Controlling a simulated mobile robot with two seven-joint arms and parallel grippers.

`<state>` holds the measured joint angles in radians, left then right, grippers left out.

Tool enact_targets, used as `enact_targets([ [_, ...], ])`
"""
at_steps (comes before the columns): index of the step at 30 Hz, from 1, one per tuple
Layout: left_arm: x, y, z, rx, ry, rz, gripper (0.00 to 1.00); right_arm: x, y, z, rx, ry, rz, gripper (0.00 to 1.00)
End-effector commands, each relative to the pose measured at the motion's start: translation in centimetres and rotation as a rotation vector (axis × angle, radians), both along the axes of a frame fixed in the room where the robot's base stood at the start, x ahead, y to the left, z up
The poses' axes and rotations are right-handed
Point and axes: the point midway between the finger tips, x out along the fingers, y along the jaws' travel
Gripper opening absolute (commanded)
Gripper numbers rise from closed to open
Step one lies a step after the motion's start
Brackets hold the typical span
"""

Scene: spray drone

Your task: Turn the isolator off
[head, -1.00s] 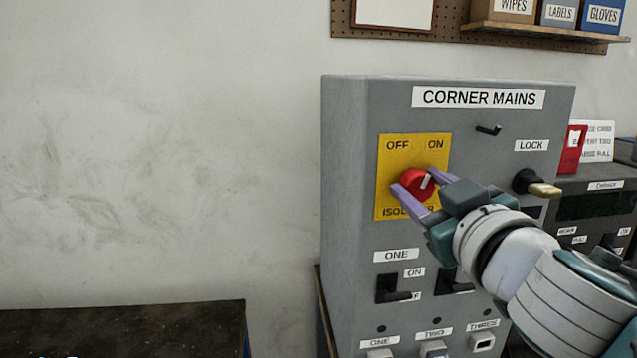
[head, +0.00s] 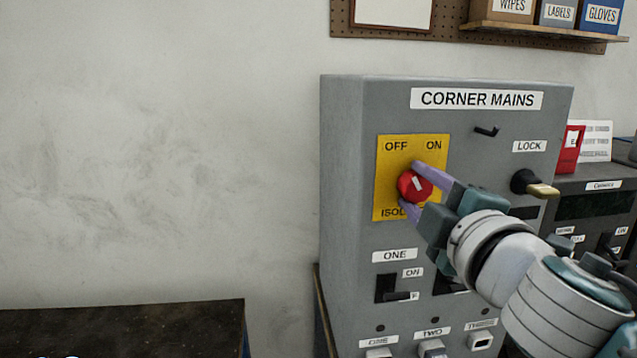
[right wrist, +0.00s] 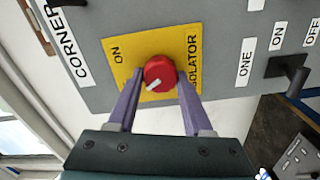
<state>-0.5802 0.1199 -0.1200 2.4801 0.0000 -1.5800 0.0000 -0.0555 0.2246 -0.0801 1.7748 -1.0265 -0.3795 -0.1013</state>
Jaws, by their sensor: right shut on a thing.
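The isolator is a round red knob (head: 413,187) with a white mark, on a yellow plate (head: 386,175) labelled OFF at upper left and ON at upper right. The plate is on the grey CORNER MAINS cabinet (head: 345,200). My right gripper (head: 410,184) is shut on the knob, with one purple finger above it and one below. In the right wrist view the fingers sit on either side of the knob (right wrist: 160,72). The white mark now leans toward the OFF side. The OFF label is not visible in the right wrist view. My left gripper is not in view.
A black LOCK switch with a brass-coloured end (head: 538,186) sticks out to the right of the knob, near my wrist. A black peg (head: 487,131) juts out above. Lever switches such as ONE (head: 392,290) are below. The wall at left is bare.

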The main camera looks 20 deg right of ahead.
Motion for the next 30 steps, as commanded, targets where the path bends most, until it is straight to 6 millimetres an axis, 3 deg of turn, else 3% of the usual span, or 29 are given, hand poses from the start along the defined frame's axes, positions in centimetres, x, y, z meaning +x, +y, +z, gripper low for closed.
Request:
enact_targets([
  [12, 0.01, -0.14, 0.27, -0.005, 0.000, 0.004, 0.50, 0.03, 0.05, 0.02, -0.215, 0.049, 0.001, 0.00],
  [30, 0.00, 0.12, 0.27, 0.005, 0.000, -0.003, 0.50, 0.02, 0.06, 0.00, -0.257, 0.059, 0.001, 0.00],
])
